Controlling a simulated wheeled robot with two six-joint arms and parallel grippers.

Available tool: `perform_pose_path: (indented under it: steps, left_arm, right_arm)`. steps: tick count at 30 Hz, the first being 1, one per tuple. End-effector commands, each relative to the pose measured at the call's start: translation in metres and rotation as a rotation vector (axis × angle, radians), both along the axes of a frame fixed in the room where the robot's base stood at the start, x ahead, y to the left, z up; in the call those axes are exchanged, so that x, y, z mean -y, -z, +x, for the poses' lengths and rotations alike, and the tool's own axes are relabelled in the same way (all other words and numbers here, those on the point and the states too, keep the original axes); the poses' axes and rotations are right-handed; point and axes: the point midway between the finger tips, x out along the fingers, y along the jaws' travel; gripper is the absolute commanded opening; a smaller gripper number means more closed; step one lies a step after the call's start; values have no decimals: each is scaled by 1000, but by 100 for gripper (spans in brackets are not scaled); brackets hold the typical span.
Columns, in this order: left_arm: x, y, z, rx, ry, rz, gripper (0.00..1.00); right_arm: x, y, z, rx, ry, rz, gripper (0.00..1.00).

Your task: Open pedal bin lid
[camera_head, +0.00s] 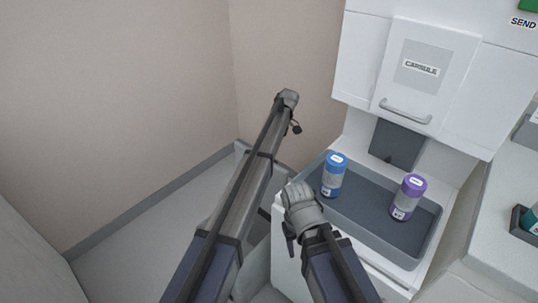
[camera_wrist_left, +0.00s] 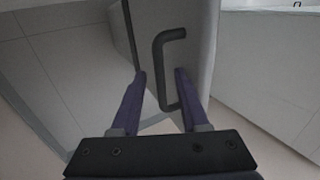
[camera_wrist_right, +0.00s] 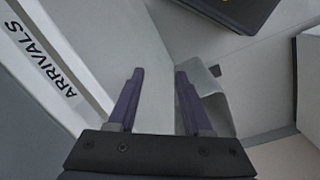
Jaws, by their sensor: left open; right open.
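In the left wrist view a dark, bracket-shaped handle (camera_wrist_left: 157,70) stands on a grey panel (camera_wrist_left: 197,45), probably the bin lid. My left gripper (camera_wrist_left: 161,75) is open, with the handle between its fingers in the picture; contact cannot be told. In the right wrist view a bent light-grey plate (camera_wrist_right: 208,100), possibly the pedal, shows beside the right finger. My right gripper (camera_wrist_right: 160,74) is open and empty, facing a pale surface.
A white cabinet with a "CAPSULE" door (camera_head: 425,70) stands at right. Its grey tray (camera_head: 365,222) holds a blue canister (camera_head: 334,176) and a purple canister (camera_head: 407,198). Walls meet behind my left arm. An "ARRIVALS" label (camera_wrist_right: 47,67) lies left in the right wrist view.

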Motion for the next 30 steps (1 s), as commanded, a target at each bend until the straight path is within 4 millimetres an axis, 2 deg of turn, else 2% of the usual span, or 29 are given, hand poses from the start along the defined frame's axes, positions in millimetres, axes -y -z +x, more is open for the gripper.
perform_pose_path:
  steps: [8, 21, 25, 30]
  left_arm:
    - [0, -27, 0, 0, 0, 0, 45]
    - [0, -91, 0, 0, 0, 0, 45]
    - [-1, -98, 0, 0, -1, 0, 45]
    - [0, -98, 0, 0, -1, 0, 45]
  right_arm:
    - [0, -27, 0, 0, 0, 0, 50]
    - [0, -91, 0, 0, 0, 0, 50]
    - [0, -98, 0, 0, 0, 0, 50]
    - [0, -98, 0, 0, 0, 0, 50]
